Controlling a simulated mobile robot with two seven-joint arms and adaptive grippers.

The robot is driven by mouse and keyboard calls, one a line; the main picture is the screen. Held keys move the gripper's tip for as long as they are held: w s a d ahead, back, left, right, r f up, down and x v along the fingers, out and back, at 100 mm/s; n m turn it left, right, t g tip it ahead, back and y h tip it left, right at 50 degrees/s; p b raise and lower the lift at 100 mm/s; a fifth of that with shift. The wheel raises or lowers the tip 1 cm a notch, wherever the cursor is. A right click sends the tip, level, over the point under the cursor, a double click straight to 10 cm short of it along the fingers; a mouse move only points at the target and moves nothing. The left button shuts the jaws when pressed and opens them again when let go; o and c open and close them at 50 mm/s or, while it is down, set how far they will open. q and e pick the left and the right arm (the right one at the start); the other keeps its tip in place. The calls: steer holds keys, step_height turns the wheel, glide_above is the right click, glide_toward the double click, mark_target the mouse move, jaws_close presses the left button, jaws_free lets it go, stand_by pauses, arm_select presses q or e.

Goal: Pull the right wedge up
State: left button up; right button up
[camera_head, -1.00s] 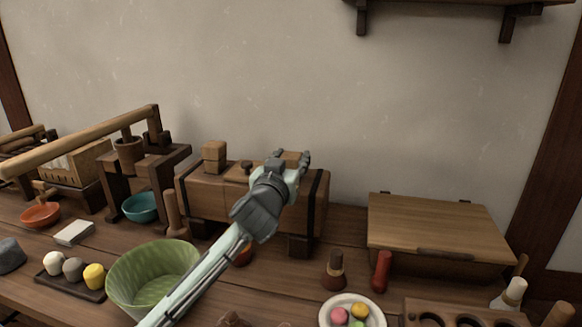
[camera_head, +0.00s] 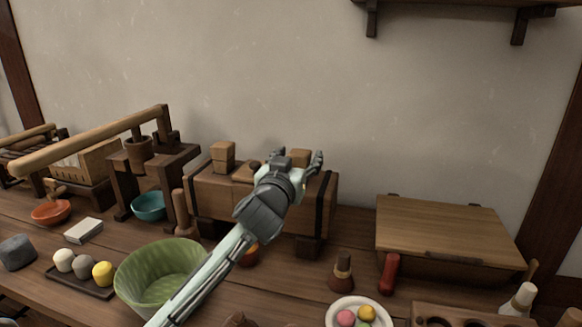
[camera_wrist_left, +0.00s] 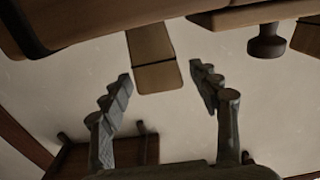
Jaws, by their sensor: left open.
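The right wedge (camera_head: 299,156) is a light wooden block that sticks up from the right part of the wooden press (camera_head: 216,196). My left gripper (camera_head: 296,162) is open at it, one finger on each side in the picture. In the left wrist view the wedge (camera_wrist_left: 150,48) shows with a thin dark line across it, between the spread fingers (camera_wrist_left: 161,76), with gaps on both sides. Whether a finger touches it I cannot tell. The left wedge (camera_head: 223,151) stands up taller at the press's left end. My right gripper is not in view.
A dark knob (camera_wrist_left: 267,41) sits on the press beside the wedge. A wooden mallet (camera_head: 181,213) stands before the press, and a green bowl (camera_head: 150,280) stands under my left arm. A lidded box (camera_head: 440,226) is to the right.

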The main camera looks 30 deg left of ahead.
arm_select(q)
steer(key=v, duration=1)
steer(key=shift+s, duration=0.25)
